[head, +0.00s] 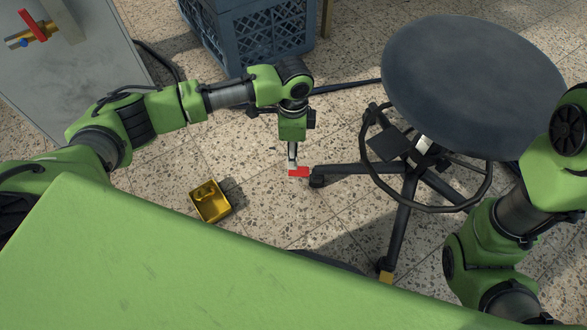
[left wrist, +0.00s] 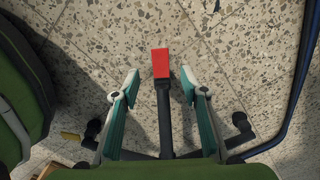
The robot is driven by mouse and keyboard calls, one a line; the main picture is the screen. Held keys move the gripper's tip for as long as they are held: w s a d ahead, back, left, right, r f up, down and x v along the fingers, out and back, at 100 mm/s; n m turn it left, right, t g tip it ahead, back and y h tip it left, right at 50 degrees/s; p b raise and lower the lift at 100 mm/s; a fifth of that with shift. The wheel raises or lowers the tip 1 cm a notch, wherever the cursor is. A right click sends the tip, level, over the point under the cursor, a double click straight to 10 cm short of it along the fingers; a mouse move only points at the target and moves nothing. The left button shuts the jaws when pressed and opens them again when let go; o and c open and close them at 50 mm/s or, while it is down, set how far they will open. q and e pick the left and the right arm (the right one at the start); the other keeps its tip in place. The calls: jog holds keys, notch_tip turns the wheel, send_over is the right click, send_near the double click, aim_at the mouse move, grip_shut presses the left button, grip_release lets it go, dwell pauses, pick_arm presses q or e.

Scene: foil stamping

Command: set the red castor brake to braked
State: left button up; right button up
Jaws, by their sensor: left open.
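The red castor brake (head: 299,172) is a small red tab at the end of a stool leg, beside a dark castor (head: 317,181). In the left wrist view the red tab (left wrist: 161,63) sits at the end of a dark bar (left wrist: 165,120). My left gripper (head: 292,156) points down at the tab from above. Its two fingers are spread on either side of the bar, with the tab between and slightly beyond the tips, and a gap on each side. I cannot tell the brake's setting. My right gripper is outside the views; only the right arm shows.
The stool has a round dark seat (head: 470,85) and a foot ring (head: 370,180). Another leg ends in a yellow tab (head: 386,277). A gold open box (head: 210,214) lies on the speckled floor, and a blue crate (head: 250,40) stands behind. A grey cabinet (head: 85,70) is at left.

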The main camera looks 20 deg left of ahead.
aim_at(293, 171)
pick_arm(q)
notch_tip(293, 171, down, 8)
jog(key=b, duration=0.5)
jog(key=c, duration=1.1)
